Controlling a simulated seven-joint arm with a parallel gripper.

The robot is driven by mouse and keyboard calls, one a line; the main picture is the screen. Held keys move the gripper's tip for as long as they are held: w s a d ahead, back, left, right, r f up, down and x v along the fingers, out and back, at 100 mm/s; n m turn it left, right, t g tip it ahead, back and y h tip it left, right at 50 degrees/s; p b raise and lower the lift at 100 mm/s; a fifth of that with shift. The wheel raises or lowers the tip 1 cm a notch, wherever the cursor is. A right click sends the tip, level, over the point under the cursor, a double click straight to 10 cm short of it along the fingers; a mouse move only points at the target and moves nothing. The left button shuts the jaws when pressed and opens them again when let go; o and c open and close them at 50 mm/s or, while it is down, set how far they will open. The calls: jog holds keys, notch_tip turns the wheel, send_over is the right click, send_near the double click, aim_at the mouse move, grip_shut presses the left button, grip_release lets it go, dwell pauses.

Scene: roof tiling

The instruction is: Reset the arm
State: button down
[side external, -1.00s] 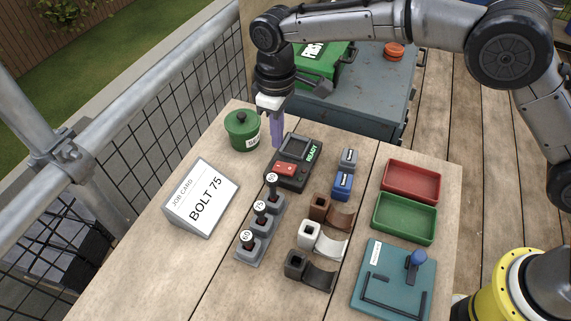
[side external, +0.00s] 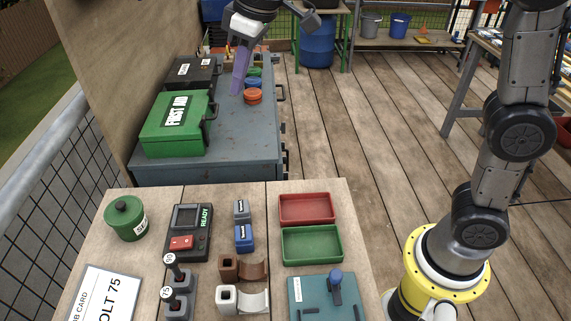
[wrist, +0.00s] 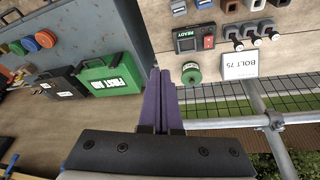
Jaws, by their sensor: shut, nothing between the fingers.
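My gripper (side external: 237,90) has long purple fingers that are closed together with nothing between them. In the side external view it hangs raised at the top, in front of the grey-blue cabinet as seen, clear of the workbench (side external: 120,270). The wrist view shows the two purple fingers (wrist: 161,72) side by side. My arm stands upright at the right, its upper part cut off by the frame's top edge.
The bench holds a green pot (side external: 125,222), a READY device (side external: 188,235), red (side external: 307,209) and green (side external: 312,245) trays, a teal plate (side external: 315,290), brackets and a job card (side external: 100,295). A green first aid case (side external: 175,125) lies on the cabinet (side external: 235,150).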

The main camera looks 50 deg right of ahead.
jog(key=s+d+r+m+t, duration=0.2)
jog(key=s+d+r, duration=0.1)
jog(key=s+d, duration=0.55)
jog(key=s+d+f+m, duration=0.1)
jog(key=s+d+f, duration=0.1)
jog(key=s+f, duration=0.3)
jog(key=s+d+f+m+h, duration=0.1)
jog(key=s+f, duration=0.5)
jog(key=s, duration=0.6)
jog(key=shift+d+f+m, duration=0.2)
jog(key=shift+d+m, duration=0.4)
jog(key=shift+d, duration=0.4)
